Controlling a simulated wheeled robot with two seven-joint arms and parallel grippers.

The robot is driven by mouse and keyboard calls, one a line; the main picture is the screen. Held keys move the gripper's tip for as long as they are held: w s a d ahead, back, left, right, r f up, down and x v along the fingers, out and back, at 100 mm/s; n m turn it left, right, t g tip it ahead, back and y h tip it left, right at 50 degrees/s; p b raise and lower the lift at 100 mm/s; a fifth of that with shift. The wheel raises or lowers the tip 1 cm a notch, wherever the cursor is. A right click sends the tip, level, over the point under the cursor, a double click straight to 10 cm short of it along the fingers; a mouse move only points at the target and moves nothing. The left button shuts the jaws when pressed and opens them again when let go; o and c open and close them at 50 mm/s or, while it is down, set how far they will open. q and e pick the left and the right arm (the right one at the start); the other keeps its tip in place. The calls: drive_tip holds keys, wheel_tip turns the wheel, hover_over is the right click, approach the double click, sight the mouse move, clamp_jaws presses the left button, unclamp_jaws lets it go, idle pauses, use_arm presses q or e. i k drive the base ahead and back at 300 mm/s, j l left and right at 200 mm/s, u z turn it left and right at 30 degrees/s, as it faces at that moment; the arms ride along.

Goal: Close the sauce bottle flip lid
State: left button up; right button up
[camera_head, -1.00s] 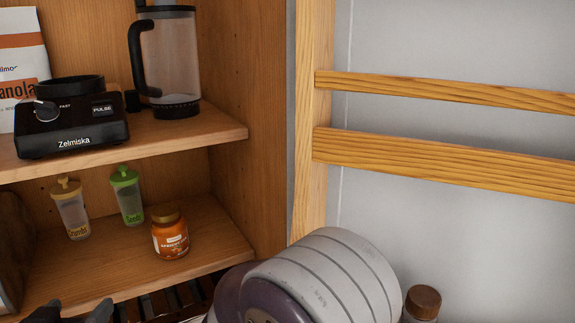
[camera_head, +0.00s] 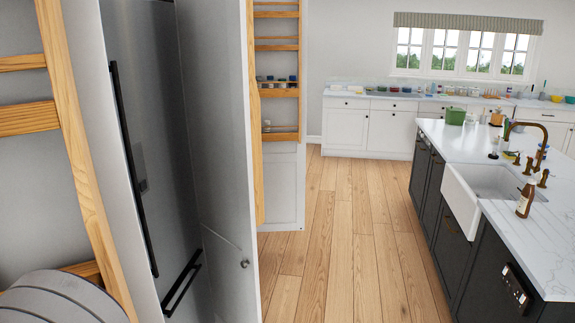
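I cannot make out a sauce bottle with a flip lid for certain. A small brown bottle with a pale label (camera_head: 525,200) stands upright on the island worktop at the right, beside the sink. It is too small to tell what it holds or how its cap stands. Neither of my grippers shows in the head view. Only a banded grey-white part of my own arm shows at the lower left corner.
A door with wooden racks (camera_head: 85,170) stands close at the left, by a tall grey fridge (camera_head: 150,130). Another door rack (camera_head: 277,138) holds small jars. The dark-fronted island (camera_head: 465,225) with a white sink (camera_head: 462,205) is at right. Wooden floor (camera_head: 345,220) between is clear.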

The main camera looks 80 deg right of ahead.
sight(538, 176)
drive_tip(key=z, duration=1.8)
drive_tip(key=l+z, duration=0.15)
drive_tip(key=z, duration=0.3)
drive_tip(key=l+z, duration=0.1)
drive_tip(key=z, duration=0.35)
drive_tip(key=i+l+z, duration=0.1)
drive_tip(key=z, duration=0.75)
drive_tip(key=i+l+z, duration=0.1)
drive_tip(key=z, duration=0.35)
drive_tip(key=i+l+z, duration=0.1)
drive_tip(key=i, duration=0.45)
drive_tip(key=i+l+z, duration=0.1)
drive_tip(key=i+l, duration=0.15)
drive_tip(key=i, duration=0.3)
